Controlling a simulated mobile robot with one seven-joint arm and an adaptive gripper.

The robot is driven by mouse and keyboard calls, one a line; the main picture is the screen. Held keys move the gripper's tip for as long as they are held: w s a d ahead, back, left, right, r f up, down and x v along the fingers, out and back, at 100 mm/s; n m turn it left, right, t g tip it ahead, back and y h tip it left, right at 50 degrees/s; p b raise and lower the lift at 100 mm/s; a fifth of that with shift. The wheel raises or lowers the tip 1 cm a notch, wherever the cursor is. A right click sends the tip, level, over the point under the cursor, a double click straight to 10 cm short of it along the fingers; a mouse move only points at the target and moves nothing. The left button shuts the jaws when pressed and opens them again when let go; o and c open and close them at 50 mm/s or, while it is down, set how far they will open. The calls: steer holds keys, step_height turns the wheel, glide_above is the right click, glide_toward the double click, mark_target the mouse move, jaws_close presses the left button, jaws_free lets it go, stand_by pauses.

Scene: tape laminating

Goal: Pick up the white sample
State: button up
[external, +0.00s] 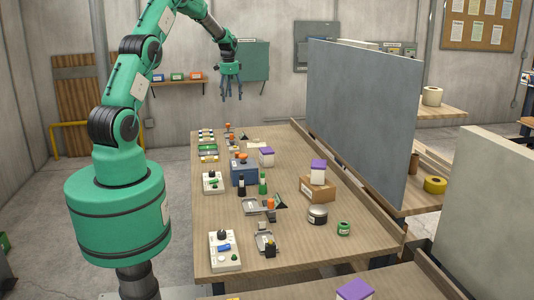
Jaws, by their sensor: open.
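My gripper (231,94) hangs high above the far end of the wooden table (300,245), fingers pointing down, open and empty. I cannot tell for sure which thing is the white sample. White containers with purple lids are in view: one (266,158) stands near the middle of the table beside a blue box, and one (318,174) stands on a brown cardboard box (317,190). A third (354,290) is partly cut off at the bottom edge. My gripper is well apart from all of them.
Several small fixtures, such as a white panel with knobs (225,251), line the table's left side. A tall grey partition (362,115) rises along the right side.

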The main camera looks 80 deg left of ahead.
steer(key=s+a+f+p, duration=0.1)
steer(key=s+a+f, duration=1.3)
steer(key=shift+a+f+g+h, duration=0.2)
steer(key=shift+f+g+h, duration=0.1)
steer(key=shift+h, duration=0.1)
glide_above(207, 139)
steer(key=shift+a+f+p, duration=0.1)
steer(key=shift+f+p, duration=0.2)
steer(key=shift+f, duration=3.9)
steer(key=shift+f, duration=0.15)
steer(key=shift+w+f, duration=0.1)
steer(key=shift+f, duration=2.4)
steer(key=shift+d, duration=0.2)
steer(key=c, duration=1.3)
